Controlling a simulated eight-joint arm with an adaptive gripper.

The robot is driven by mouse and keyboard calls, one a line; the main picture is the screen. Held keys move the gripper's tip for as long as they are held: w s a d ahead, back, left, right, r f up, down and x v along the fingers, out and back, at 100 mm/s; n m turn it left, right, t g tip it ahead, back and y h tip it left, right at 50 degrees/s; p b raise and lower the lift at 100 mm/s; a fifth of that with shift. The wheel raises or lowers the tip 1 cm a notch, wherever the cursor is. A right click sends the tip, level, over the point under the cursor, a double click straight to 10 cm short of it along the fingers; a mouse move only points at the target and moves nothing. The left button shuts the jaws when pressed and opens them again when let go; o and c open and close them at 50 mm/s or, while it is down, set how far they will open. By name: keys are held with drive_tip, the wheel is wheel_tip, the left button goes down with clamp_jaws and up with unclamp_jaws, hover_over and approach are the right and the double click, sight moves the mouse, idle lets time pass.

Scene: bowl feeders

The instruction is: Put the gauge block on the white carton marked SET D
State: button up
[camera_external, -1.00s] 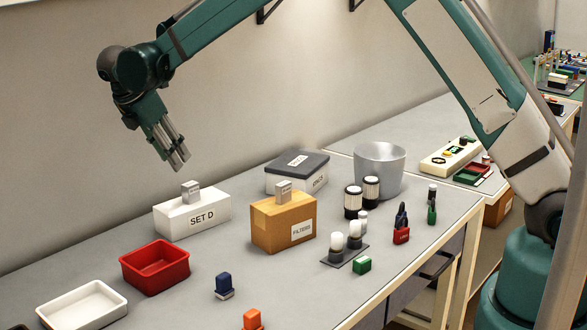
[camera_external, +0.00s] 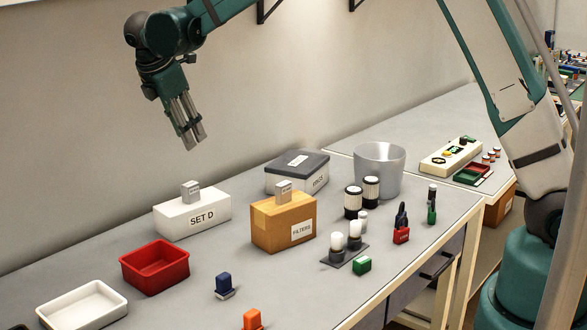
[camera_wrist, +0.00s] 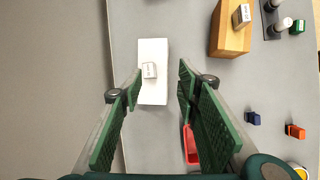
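The white carton marked SET D (camera_external: 205,220) stands on the bench near the wall. A small grey labelled block (camera_external: 190,192) rests upright on top of it. A similar grey labelled block (camera_external: 283,192) sits on the brown FILTERS carton (camera_external: 278,235); its label is too small to read, so I cannot tell which is the gauge block. My gripper (camera_external: 194,142) is above the white carton, clear of both blocks. In the wrist view my gripper (camera_wrist: 160,85) has its fingers spread and empty, with the white carton (camera_wrist: 152,88) and its block (camera_wrist: 149,70) beyond.
A dark-lidded white box (camera_external: 315,181) and a grey bucket (camera_external: 379,172) stand behind the brown carton. A red tray (camera_external: 155,275) and white tray (camera_external: 82,306) lie at front left. Several small items stand to the right. Open bench lies in front of the cartons.

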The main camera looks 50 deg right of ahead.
drive_tip(key=s+d+r+m+t+y, duration=0.1)
drive_tip(key=s+r+m, duration=0.1)
drive_tip(key=s+r, duration=0.45)
drive_tip(key=s+d+r+m+t+y, duration=0.1)
drive_tip(key=s+d+r+m, duration=0.15)
drive_tip(key=s, duration=0.65)
drive_tip(key=s+d+r+m+t+y, duration=0.1)
drive_tip(key=s+r+m, duration=0.2)
drive_tip(key=s+r, duration=0.3)
drive_tip(key=s+f+m+t+y, duration=0.1)
drive_tip(key=s+f+m, duration=0.2)
drive_tip(key=s, duration=1)
drive_tip(key=s+f+m+t+y, duration=0.1)
drive_tip(key=s+m, duration=0.4)
drive_tip(key=s, duration=0.8)
drive_tip(key=shift+a+f+m+t, duration=0.15)
drive_tip(key=shift+f+m+t, duration=0.2)
drive_tip(key=shift+f+t, duration=0.4)
